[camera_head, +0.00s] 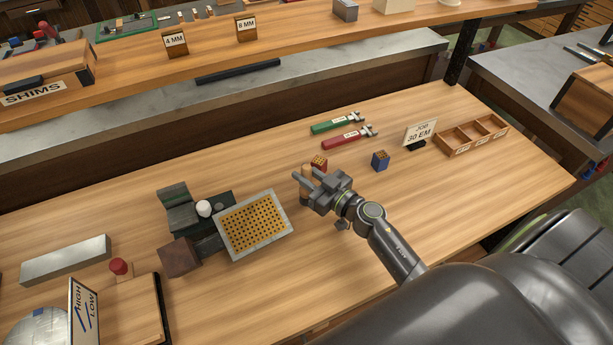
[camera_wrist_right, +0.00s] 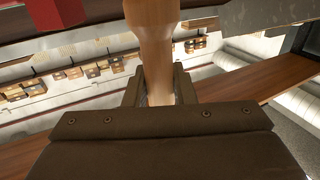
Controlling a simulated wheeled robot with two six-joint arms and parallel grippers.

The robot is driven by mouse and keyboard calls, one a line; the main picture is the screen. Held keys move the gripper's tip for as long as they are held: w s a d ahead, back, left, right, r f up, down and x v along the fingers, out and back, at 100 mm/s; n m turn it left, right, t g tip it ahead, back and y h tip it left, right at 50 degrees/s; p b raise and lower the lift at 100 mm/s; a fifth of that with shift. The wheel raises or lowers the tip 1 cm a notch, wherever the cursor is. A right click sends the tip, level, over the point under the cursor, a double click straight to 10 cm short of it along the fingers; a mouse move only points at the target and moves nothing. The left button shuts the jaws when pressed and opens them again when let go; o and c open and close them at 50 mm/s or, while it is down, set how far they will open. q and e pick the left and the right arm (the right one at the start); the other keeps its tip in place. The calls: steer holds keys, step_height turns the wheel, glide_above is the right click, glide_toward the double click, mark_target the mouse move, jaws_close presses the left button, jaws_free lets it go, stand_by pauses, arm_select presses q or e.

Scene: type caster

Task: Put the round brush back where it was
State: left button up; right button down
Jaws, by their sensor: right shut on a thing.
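My right gripper (camera_head: 314,178) is over the middle of the bench, shut on a pale turned wooden handle (camera_wrist_right: 154,62). The handle stands up between the fingers in the right wrist view, and its wooden end shows beside the fingers in the head view (camera_head: 306,171). I take it for the round brush; no bristles show, so its brush end is hidden. My left gripper is out of view.
Green (camera_head: 335,125) and red (camera_head: 342,141) handled tools lie behind. A perforated tray (camera_head: 289,226) is left, a compartment box (camera_head: 449,152) right. Bare bench lies in front.

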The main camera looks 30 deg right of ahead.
steer(key=shift+f, duration=0.15)
steer(key=c, duration=1.2)
jaws_free()
steer(key=shift+r, duration=0.2)
steer(key=b+v, duration=0.2)
steer(key=v, duration=1)
